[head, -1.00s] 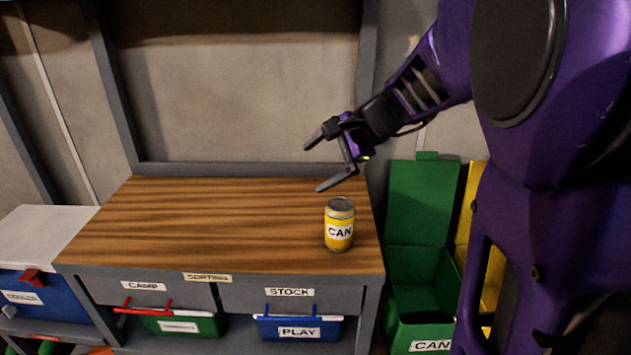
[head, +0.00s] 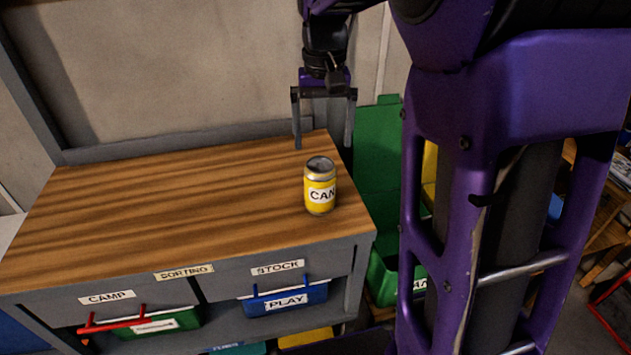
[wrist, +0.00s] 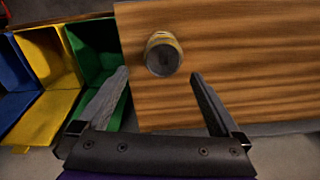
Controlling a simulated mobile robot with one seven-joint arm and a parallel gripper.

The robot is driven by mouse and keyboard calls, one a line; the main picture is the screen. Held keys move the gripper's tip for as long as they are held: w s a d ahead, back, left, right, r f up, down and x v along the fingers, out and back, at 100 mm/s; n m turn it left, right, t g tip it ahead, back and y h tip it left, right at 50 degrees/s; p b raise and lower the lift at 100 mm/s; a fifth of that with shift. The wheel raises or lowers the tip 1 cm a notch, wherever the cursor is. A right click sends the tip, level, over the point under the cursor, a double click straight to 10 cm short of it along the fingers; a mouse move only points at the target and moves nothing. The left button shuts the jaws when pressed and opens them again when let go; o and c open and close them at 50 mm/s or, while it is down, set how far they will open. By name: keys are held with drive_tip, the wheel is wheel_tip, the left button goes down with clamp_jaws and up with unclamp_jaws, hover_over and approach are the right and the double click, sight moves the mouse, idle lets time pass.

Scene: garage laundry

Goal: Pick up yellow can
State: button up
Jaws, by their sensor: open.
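The yellow can (head: 320,197) stands upright near the right end of the wooden bench top (head: 190,190), with a white CAN label and a grey top. In the head view my gripper (head: 322,145) points down with its fingers spread, behind and above the can, not touching it. In the wrist view the can (wrist: 163,55) is seen from above, beyond the fingertips and roughly between their lines. My gripper (wrist: 161,75) is open and empty there.
A green bin (head: 378,150) with its lid up stands right of the bench; yellow (wrist: 55,75) and blue (wrist: 12,80) bins stand beyond it. Drawers and a blue PLAY box (head: 287,298) are at the bench front. The rest of the bench top is clear.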

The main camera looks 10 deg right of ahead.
sight(322, 162)
wheel_tip(322, 162, down, 7)
drive_tip(key=shift+f+b, duration=0.2)
drive_tip(key=shift+b, duration=0.45)
drive_tip(key=shift+w+a+f+b, duration=0.15)
drive_tip(key=shift+f+b, duration=0.2)
drive_tip(key=shift+f, duration=1)
drive_tip(key=shift+s+a+f+b, duration=0.1)
drive_tip(key=shift+f+b, duration=0.2)
drive_tip(key=shift+f, duration=1)
